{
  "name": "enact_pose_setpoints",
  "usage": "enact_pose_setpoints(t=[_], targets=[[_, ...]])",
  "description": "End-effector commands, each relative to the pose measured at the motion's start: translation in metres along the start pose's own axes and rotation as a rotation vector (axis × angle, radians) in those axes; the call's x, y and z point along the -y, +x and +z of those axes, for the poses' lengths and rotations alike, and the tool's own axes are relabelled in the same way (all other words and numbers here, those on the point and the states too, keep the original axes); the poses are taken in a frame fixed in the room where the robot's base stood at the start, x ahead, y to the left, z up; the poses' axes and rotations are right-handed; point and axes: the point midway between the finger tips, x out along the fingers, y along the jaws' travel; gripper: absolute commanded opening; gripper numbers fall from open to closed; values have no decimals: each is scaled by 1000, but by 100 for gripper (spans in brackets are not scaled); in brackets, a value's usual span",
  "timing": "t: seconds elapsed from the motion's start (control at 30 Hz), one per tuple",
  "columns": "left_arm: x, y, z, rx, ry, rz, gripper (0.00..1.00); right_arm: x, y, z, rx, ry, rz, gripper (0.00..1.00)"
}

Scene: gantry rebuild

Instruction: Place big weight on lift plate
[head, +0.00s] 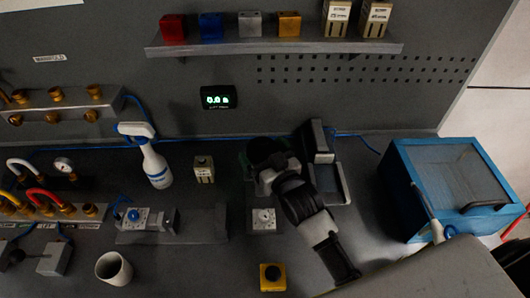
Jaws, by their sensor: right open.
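My right arm reaches in from the lower right. Its gripper (264,178) hangs over the bench, left of a grey upright device. The fingers point down and are mostly hidden by the wrist; the gripper is open. The grey device (319,140) has a tall back and a low flat plate (338,184), which looks like the lift plate; my arm covers its left part. I cannot make out a big weight for certain; dark round shapes near the gripper merge with my wrist. My left gripper is not in view.
A blue lidded box (410,190) stands to the right. A spray bottle (155,165), a small beige block (204,169), a grey dial box (264,219), a yellow button box (272,277) and a white cup (114,268) stand on the bench. A display (219,97) hangs behind.

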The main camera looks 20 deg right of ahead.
Motion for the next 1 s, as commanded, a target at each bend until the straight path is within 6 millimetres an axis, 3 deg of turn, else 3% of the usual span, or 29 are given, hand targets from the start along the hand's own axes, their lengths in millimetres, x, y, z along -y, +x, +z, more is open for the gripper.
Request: enact_pose_setpoints(t=[0.17,0.63,0.8,1.0], targets=[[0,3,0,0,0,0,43,0,-10,1,1,0,0,100],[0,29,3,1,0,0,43,0,-102,1,2,-1,0,100],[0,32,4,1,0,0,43,0,-117,0,1,0,0,100],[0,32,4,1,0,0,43,0,-120,-2,0,0,0,100]])
